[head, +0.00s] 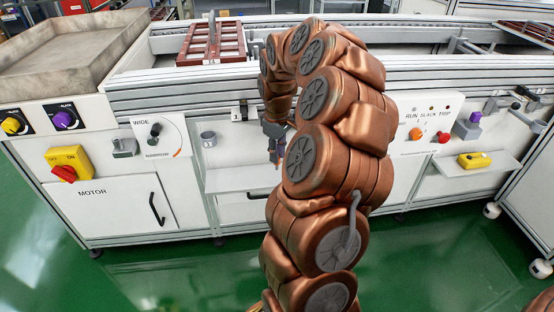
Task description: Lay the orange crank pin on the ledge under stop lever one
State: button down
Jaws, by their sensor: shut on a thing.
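My gripper (275,148) points down in front of the white cabinet, left of my copper arm. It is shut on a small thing. A little orange shows at the fingertips, which fits the orange crank pin (280,163), but most of it is hidden by the fingers and arm. The ledge (230,180) is a pale shelf on the cabinet front, below the small plate marked 1 (236,114). The gripper is at the ledge's right part in this view; I cannot tell whether the pin touches it. Stop lever one cannot be made out clearly; my arm covers that area.
The WIDE dial panel (160,137) and yellow motor switch (68,163) are left. A right shelf holds a yellow box (474,160). The ledge's left part looks bare.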

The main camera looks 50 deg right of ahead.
jog(key=shift+w+d+f+b, duration=0.25)
jog(key=shift+f+b, duration=0.1)
jog(key=shift+f, duration=0.25)
jog(key=shift+w+d+f+b, duration=0.15)
jog(key=shift+w+f+b, duration=0.2)
jog(key=shift+f, duration=0.25)
jog(key=shift+w+d+f+b, duration=0.2)
jog(key=shift+f+b, duration=0.2)
jog(key=shift+f, duration=0.2)
jog(key=shift+f, duration=0.15)
jog(key=c, duration=1)
grip_release()
jog(key=shift+c, duration=0.2)
notch_tip(320, 180, up, 12)
jog(key=p, duration=0.3)
jog(key=shift+p, duration=0.4)
